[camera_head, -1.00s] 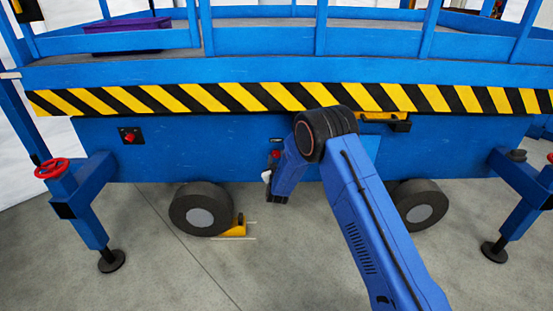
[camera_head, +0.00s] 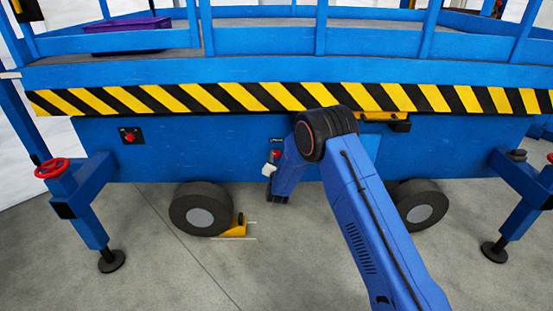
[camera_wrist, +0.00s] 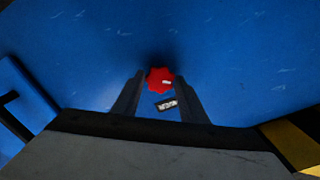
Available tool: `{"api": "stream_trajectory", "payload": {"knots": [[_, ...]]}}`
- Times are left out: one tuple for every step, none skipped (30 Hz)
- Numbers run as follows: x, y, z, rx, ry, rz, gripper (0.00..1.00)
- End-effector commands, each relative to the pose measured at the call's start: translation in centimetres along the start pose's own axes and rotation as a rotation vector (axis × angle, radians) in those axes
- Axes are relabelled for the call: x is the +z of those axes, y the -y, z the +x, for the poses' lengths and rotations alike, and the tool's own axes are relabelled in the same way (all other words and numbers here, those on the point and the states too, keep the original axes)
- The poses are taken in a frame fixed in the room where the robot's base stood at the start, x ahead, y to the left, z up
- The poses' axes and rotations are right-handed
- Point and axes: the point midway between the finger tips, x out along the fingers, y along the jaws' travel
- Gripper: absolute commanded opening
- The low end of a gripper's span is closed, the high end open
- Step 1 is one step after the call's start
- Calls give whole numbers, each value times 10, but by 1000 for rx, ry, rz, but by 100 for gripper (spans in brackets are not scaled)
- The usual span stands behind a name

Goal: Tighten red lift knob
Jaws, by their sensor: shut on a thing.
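The red lift knob (camera_wrist: 160,79) has a lobed rim and sits on the blue panel in the wrist view. My gripper (camera_wrist: 161,84) has its two dark fingers on either side of the knob and is shut on it. A small dark label (camera_wrist: 167,104) with white lettering is beside the knob, between the fingers. In the head view a small red part of the knob (camera_head: 276,154) shows beside my wrist, under the label plate (camera_head: 277,140). My arm hides the panel to the right of it.
A red button on a black plate (camera_head: 129,137) is further left on the panel. A yellow-black striped edge (camera_head: 230,97) runs above. A wheel (camera_head: 201,209) with a yellow chock (camera_head: 236,228) stands below. Outrigger legs flank the lift, the left with a red handwheel (camera_head: 52,168).

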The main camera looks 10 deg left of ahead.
Motion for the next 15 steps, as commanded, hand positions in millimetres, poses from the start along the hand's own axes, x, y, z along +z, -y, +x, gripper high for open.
{"api": "stream_trajectory", "payload": {"knots": [[1,0,-1,1,2,42,16],[1,0,-1,1,2,71,16],[1,0,-1,1,2,109,16],[1,0,-1,1,2,137,16],[1,-1,-1,1,2,166,16],[1,-1,-1,1,2,204,16],[1,-1,-1,1,2,232,16],[1,-1,-1,1,2,261,16],[1,-1,-1,1,2,299,16],[1,-1,-1,1,2,327,16],[1,-1,-1,1,2,356,16],[1,-1,-1,1,2,394,16],[1,-1,-1,2,2,422,16],[1,-1,-1,2,2,451,16],[1,-1,-1,2,2,489,16]]}}
